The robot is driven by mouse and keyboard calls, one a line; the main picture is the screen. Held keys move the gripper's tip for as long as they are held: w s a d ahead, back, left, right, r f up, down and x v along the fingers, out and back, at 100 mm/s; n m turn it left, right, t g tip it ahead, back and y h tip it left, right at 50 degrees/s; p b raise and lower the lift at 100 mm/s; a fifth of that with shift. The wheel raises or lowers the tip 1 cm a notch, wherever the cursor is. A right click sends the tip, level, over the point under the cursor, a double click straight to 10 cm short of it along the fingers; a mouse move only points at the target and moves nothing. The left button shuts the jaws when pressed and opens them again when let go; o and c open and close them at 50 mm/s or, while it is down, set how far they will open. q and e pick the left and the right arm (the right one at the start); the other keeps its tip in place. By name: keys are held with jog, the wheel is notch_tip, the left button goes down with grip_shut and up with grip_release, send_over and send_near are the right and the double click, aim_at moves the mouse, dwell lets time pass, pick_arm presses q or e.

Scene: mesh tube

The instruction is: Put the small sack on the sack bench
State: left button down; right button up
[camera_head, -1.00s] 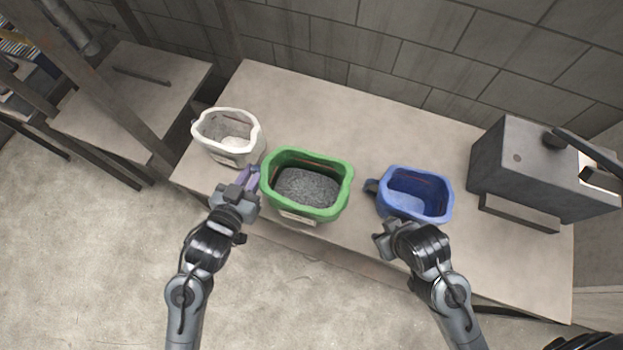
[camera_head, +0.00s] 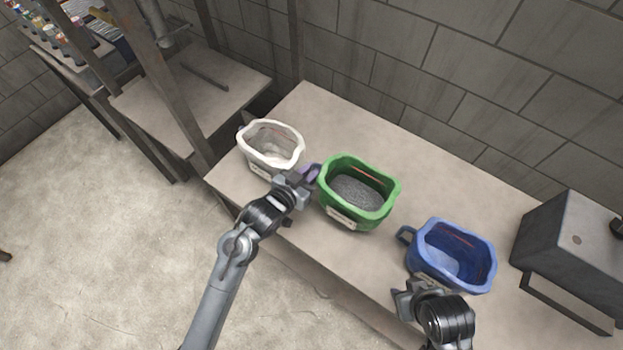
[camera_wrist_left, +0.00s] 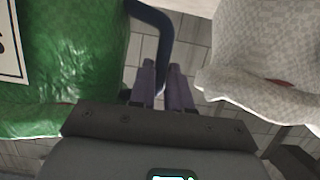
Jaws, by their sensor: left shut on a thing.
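Three open-topped sacks stand on the long bench (camera_head: 300,103) in the head view: a white one (camera_head: 271,165) at left, a green one (camera_head: 342,211) with dark grey filling in the middle, and a blue one (camera_head: 437,272) at right. My left gripper (camera_head: 312,174) sits between the white and green sacks. In the left wrist view its purple fingers (camera_wrist_left: 162,82) are shut on a dark blue strap handle (camera_wrist_left: 160,35), seemingly the green sack's (camera_wrist_left: 65,60); the white sack (camera_wrist_left: 265,50) is apart at right. My right gripper (camera_head: 403,297) is near the blue sack's front; its fingers are unclear.
A lower side table (camera_head: 235,82) stands left of the long bench, behind an upright metal post (camera_head: 165,80). A grey metal box (camera_head: 572,240) stands at the bench's right end. The bench behind the sacks is clear. A block wall (camera_head: 470,90) closes the back.

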pick_arm(q)
jog(key=shift+w+f+b, duration=0.15)
jog(key=shift+f+b, duration=0.25)
jog(key=shift+f, duration=1.6)
pick_arm(e)
jog(key=shift+d+f, duration=0.1)
jog(key=shift+f, duration=0.35)
pick_arm(q)
jog(key=shift+f, duration=0.1)
jog(key=c, duration=1.1)
grip_release()
jog(key=shift+f, duration=0.15)
